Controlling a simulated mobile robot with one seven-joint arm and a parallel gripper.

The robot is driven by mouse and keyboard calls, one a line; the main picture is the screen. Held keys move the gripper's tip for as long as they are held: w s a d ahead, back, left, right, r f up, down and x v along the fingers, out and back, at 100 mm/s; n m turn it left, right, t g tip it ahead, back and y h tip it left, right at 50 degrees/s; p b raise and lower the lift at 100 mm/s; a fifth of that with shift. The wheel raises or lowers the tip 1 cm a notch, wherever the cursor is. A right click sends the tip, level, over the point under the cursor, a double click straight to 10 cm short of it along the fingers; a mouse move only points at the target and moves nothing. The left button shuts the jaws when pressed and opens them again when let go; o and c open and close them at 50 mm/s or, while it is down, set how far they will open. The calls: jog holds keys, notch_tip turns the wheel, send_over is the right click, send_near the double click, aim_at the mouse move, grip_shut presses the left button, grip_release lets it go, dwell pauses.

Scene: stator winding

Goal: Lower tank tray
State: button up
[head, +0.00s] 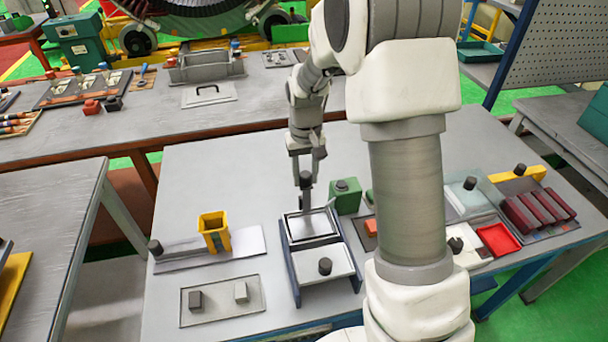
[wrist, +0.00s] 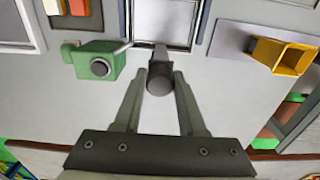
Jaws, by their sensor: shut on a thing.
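The tank (head: 287,262) is a box with dark blue sides on the grey table, at the middle of the head view. A pale tray (head: 312,226) sits at its back part, with a post and a dark round knob (head: 305,179) rising at its far edge. My gripper (head: 305,170) is above the tray's far side, shut on this knob. In the wrist view the fingertips (wrist: 161,76) flank the knob (wrist: 160,79), and the tray (wrist: 166,22) shows beyond it, cut by the top edge. How deep the tray sits in the tank is hard to tell.
A pale panel with a black knob (head: 325,267) covers the tank's front part. A green box (head: 345,197) stands close to its right. A yellow holder (head: 214,233) and a flat plate with two small blocks (head: 221,310) are at left. The table behind the tank is clear.

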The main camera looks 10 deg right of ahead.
aim_at(305, 189)
jog(key=shift+f+b, duration=1.85)
jog(key=shift+f, duration=0.75)
jog(key=o, duration=0.9)
jog(key=shift+r, duration=0.1)
jog(key=shift+o, duration=0.2)
jog(key=shift+r+p, duration=2.15)
jog(key=shift+r, duration=0.9)
jog(key=s+r+t, duration=0.4)
jog(key=s+r, duration=1.3)
jog(key=r, duration=0.1)
jog(key=s+r+t, duration=0.1)
jog(key=s, duration=0.6)
jog(key=shift+s+r+t, duration=0.15)
jog(key=shift+s+t, duration=0.05)
jog(key=shift+t, duration=0.1)
